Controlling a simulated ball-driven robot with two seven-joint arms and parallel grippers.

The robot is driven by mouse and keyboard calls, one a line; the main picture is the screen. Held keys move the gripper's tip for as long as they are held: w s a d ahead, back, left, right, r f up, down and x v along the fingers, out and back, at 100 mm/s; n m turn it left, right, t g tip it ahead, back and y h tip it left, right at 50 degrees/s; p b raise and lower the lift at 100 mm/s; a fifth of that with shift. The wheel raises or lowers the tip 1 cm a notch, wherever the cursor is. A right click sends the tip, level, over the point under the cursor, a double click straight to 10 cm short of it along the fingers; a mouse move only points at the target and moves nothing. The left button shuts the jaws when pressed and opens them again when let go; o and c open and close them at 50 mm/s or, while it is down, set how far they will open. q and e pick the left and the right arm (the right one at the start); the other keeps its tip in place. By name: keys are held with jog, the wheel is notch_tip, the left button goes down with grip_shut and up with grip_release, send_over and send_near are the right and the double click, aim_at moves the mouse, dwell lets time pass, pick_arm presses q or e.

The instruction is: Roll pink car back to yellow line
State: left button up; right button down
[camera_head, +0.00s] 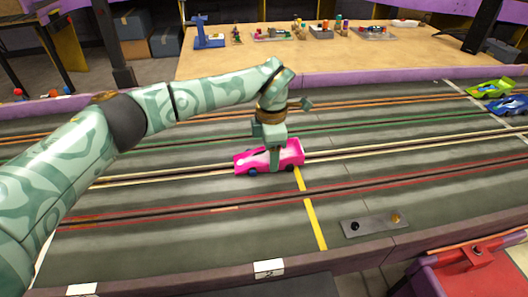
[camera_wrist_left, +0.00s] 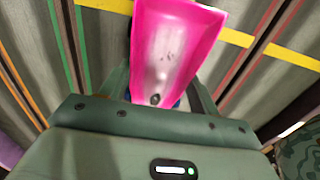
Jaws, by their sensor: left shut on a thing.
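The pink car (camera_head: 290,150) is on the slot track, by the pale slot lines. It also shows in the left wrist view (camera_wrist_left: 178,45). My left gripper (camera_head: 273,160) is shut on the pink car from above, near its middle. The yellow line (camera_head: 312,215) crosses the track; in the head view it meets the right end of the car. In the left wrist view the yellow line (camera_wrist_left: 290,55) runs to both sides of the car, whose body hides the part between. My right gripper is not in view.
A green car (camera_head: 490,88) and a blue car (camera_head: 509,105) are at the far right of the track. A grey plate with two knobs (camera_head: 374,225) lies near the front edge. A red box (camera_head: 475,270) stands at the lower right. The track right of the pink car is clear.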

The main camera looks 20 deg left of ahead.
aim_at(292, 151)
pick_arm(q)
jog(key=shift+w+d+f, duration=0.1)
jog(key=shift+w+d, duration=0.25)
jog(key=shift+d, duration=0.2)
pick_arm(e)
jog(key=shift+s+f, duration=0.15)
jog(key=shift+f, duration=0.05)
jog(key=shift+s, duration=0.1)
pick_arm(q)
jog(key=shift+w+d+b, duration=0.5)
jog(key=shift+d+b, duration=0.15)
jog(key=shift+d, duration=0.1)
jog(key=shift+w+d+b, duration=0.3)
jog(key=shift+d, duration=0.2)
jog(key=shift+w+d+b, duration=0.25)
jog(key=shift+d, duration=0.25)
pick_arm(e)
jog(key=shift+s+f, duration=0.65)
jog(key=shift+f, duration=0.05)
pick_arm(q)
jog(key=o, duration=1.2)
